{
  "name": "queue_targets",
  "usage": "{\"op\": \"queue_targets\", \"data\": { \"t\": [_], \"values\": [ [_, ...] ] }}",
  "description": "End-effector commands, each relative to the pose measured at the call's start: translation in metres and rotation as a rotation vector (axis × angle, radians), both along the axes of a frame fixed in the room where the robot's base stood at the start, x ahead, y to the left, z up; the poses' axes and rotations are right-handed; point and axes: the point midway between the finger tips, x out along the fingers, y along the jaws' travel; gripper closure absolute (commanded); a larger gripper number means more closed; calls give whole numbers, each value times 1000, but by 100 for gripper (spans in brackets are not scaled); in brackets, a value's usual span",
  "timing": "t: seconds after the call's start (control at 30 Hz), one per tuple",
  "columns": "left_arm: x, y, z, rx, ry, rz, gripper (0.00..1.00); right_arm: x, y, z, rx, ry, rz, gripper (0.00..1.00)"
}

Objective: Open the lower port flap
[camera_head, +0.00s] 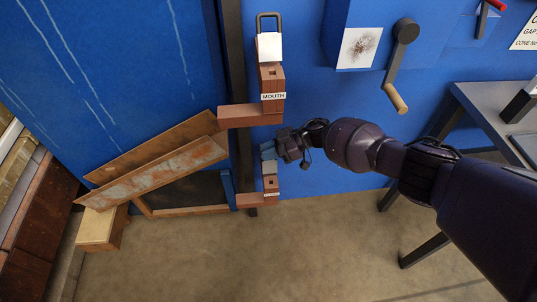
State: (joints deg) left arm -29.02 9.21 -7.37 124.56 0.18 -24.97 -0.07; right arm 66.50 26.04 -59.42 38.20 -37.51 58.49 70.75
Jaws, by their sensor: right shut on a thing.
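The lower port (271,187) is a small reddish-brown block with a dark square hole and a small label, low on the dark post. A grey-white piece at its top, which looks like the lower port flap (270,167), stands just above the block. My right gripper (267,151) reaches in from the right and is shut at the top of this flap. The fingers hide part of the flap, so its exact angle is hard to tell. My left gripper is not in view.
Above is a similar block labelled MOUTH (272,80) with a white flap (270,47). A wooden ledge (248,115) juts left below it. A tilted rusty trough (155,170) lies to the left. A hand crank (402,60) and a grey table (490,110) are on the right.

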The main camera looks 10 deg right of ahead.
Motion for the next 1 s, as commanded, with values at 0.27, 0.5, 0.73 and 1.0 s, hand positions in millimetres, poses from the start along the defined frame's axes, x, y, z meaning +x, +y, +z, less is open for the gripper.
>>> {"op": "queue_targets", "data": {
  "t": [0.27,0.5,0.73,1.0],
  "values": [
    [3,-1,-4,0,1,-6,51,9,2,-1,0,-14,-3,100],
    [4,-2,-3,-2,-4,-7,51,10,3,0,0,-17,-2,100],
    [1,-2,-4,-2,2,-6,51,9,3,0,0,-17,-1,100],
    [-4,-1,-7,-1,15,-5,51,8,2,-2,-1,-12,0,64]
  ]
}}
